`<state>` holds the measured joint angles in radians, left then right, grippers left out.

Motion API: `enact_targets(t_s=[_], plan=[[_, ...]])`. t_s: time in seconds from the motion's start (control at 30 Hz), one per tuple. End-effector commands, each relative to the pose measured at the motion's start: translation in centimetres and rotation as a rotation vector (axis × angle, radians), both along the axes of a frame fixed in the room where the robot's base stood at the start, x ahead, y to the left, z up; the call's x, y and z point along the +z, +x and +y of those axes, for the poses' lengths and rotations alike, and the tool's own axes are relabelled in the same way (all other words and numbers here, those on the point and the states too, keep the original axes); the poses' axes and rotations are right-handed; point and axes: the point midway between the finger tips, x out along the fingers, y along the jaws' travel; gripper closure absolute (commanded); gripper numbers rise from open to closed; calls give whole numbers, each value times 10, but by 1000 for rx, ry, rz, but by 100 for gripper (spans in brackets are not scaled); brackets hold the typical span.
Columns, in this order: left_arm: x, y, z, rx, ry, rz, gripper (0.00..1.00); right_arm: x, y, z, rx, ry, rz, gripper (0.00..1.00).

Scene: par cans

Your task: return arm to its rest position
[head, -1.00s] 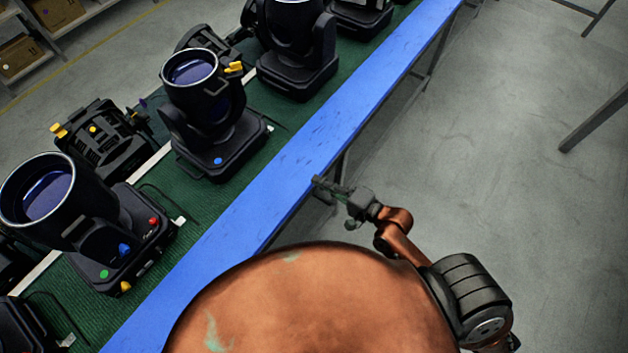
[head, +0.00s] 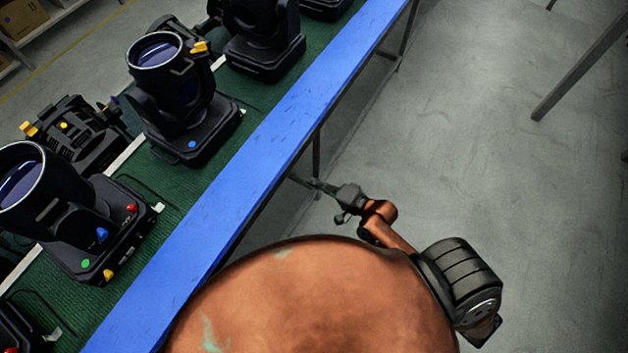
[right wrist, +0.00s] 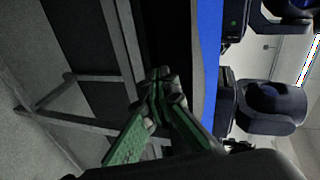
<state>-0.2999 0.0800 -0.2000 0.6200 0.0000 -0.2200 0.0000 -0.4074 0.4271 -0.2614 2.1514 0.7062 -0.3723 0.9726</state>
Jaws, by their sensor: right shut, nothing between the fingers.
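My right gripper (head: 318,186) is in the head view, just off the near edge of the blue table border, over the grey floor. Its fingers are together and hold nothing. In the right wrist view the gripper's dark and green fingers (right wrist: 158,92) point toward the table's side and legs. My right arm is bent, with its copper forearm short of the table. My left gripper is in neither current view.
A long table with a blue edge (head: 272,140) and green mat (head: 165,172) carries several black par cans, such as one (head: 185,100) with a blue dot. A metal table leg (head: 316,155) stands close to the right gripper. Open floor (head: 480,150) lies to the right.

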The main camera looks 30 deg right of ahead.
Motion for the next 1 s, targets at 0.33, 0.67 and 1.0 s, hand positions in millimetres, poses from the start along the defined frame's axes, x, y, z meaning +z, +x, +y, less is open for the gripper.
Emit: enact_targets(t_s=[0.33, 0.67, 1.0], plan=[[0, 0, 0, 0, 0, 0, 60, -1, -1, -2, -3, -2, 0, 100], [0, 0, 0, 0, 0, 0, 60, -10, -1, -6, -10, -19, 8, 100], [-4, 0, -1, 0, -1, 1, 60, -192, -33, -77, -31, -402, 163, 100]])
